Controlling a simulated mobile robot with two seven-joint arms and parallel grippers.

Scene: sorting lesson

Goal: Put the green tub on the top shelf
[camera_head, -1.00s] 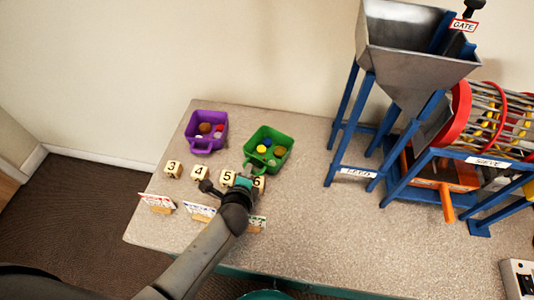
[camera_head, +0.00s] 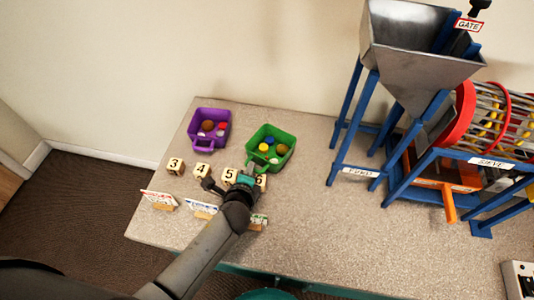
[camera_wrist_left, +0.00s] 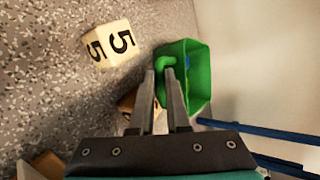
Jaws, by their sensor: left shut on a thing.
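The green tub (camera_head: 287,137) stands on the speckled table with several coloured pieces inside, including yellow, blue and brown ones. My left gripper (camera_head: 251,169) reaches to the tub's near side, where its handle is. In the left wrist view the fingers (camera_wrist_left: 164,75) are closed together at the green handle (camera_wrist_left: 168,62) of the tub (camera_wrist_left: 199,80). The handle is partly hidden by the fingers. No shelf shows in these views. My right gripper is not in view.
A purple tub (camera_head: 194,131) with pieces stands to the left. Numbered blocks (camera_head: 202,171) and small cards (camera_head: 160,199) stand close to my left gripper. A blue-framed hopper and sieve machine (camera_head: 400,110) stands at the right. The table's front middle (camera_head: 310,230) is clear.

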